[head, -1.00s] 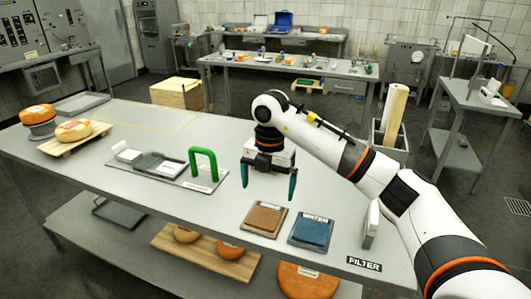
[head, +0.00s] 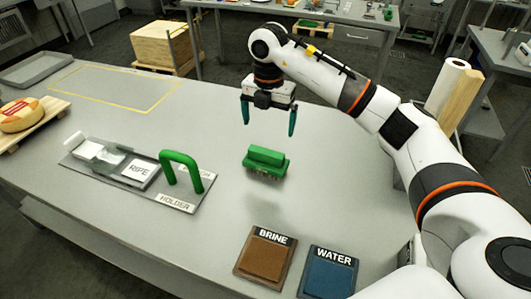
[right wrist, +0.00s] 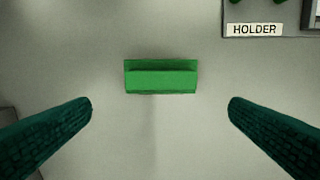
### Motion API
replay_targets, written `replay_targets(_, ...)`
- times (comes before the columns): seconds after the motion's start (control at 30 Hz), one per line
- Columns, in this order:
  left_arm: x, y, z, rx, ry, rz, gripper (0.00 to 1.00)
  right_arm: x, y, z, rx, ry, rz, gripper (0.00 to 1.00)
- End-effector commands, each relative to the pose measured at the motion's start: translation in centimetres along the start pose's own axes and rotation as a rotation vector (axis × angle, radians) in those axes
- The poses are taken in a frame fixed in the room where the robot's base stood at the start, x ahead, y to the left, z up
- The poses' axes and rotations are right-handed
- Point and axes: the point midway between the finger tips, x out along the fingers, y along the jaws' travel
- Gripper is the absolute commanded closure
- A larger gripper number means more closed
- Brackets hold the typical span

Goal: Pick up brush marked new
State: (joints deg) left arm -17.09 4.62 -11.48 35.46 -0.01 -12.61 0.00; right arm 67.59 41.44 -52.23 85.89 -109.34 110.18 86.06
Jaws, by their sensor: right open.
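A green brush (head: 265,160) with bristles underneath sits on the grey table, right of the holder board. No "new" mark can be read on it. In the right wrist view the green brush (right wrist: 161,77) lies ahead of and between the fingers, with a gap on each side. My right gripper (head: 269,115) is open and empty, pointing down above the table behind the brush. It touches nothing. My left gripper is not in view.
A board labelled HOLDER (head: 196,196) carries a green arch (head: 181,166) and a RIPE tile. BRINE (head: 264,258) and WATER (head: 327,273) pads lie at the front. The table around the brush is clear.

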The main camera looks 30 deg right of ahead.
Motion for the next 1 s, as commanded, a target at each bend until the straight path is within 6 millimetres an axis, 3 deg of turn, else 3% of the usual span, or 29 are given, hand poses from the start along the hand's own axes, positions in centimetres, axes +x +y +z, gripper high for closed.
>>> replay_targets(0.1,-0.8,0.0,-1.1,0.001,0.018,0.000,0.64,2.1,0.1,0.1,0.000,-0.003,0.004,0.00)
replay_targets(0.27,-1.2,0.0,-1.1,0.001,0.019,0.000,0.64,4.3,0.1,0.1,0.001,-0.002,0.003,0.00)
replay_targets(0.47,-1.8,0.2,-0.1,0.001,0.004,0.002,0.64,5.7,0.0,0.3,0.000,-0.001,0.004,0.00)
replay_targets(0.7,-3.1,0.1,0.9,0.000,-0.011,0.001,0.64,9.2,-0.2,0.9,0.001,-0.002,0.003,0.00)
replay_targets(1.0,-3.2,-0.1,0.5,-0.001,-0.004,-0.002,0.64,10.2,-0.3,0.9,0.000,0.000,0.001,0.00)
